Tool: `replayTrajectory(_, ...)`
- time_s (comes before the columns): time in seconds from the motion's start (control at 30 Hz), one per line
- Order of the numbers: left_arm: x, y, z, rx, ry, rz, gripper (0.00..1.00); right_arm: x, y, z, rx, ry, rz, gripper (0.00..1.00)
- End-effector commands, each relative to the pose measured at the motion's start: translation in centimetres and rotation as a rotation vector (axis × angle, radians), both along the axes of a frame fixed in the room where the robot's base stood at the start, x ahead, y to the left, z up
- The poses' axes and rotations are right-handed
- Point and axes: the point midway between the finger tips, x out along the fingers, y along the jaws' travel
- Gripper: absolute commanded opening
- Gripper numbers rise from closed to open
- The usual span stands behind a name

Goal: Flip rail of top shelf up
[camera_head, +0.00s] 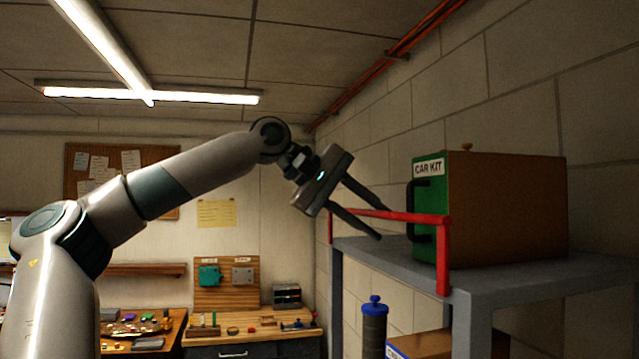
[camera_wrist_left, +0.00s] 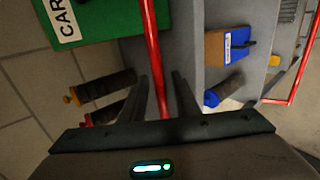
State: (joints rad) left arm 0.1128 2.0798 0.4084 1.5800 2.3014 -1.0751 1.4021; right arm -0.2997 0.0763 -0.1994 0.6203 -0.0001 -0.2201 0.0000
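The red rail (camera_head: 400,216) of the grey top shelf (camera_head: 520,282) runs along its front edge. Its long bar is above the shelf surface, and its near end post (camera_head: 443,262) reaches down to the shelf edge. My left gripper (camera_head: 383,224) is at the rail's middle, fingers apart. In the left wrist view the red bar (camera_wrist_left: 154,60) passes between the two fingers (camera_wrist_left: 160,76), with a visible gap on each side. My right gripper is in neither view.
A green-fronted brown CAR KIT box (camera_head: 510,205) with a black handle stands on the top shelf behind the rail. Below are a dark cylinder with a blue cap (camera_head: 375,325) and another box (camera_head: 430,344). A workbench (camera_head: 255,335) stands at the back.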

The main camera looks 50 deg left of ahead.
Motion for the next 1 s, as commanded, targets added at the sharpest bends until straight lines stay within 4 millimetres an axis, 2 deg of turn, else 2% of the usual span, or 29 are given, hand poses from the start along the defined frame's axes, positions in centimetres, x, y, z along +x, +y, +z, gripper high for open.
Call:
replayTrajectory(0.2, -2.9, 1.2, 1.9, -0.002, -0.005, 0.001, 0.29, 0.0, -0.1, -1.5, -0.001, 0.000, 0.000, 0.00)
replayTrajectory(0.6, -8.9, 3.7, 6.6, -0.001, -0.002, 0.001, 0.29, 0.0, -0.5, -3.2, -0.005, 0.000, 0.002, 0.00)
replayTrajectory(0.8, -10.8, 4.6, 8.1, 0.000, 0.000, 0.000, 0.29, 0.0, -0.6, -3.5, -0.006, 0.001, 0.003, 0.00)
replayTrajectory(1.0, -11.5, 4.8, 8.6, 0.000, 0.001, -0.001, 0.29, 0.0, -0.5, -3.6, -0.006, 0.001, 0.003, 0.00)
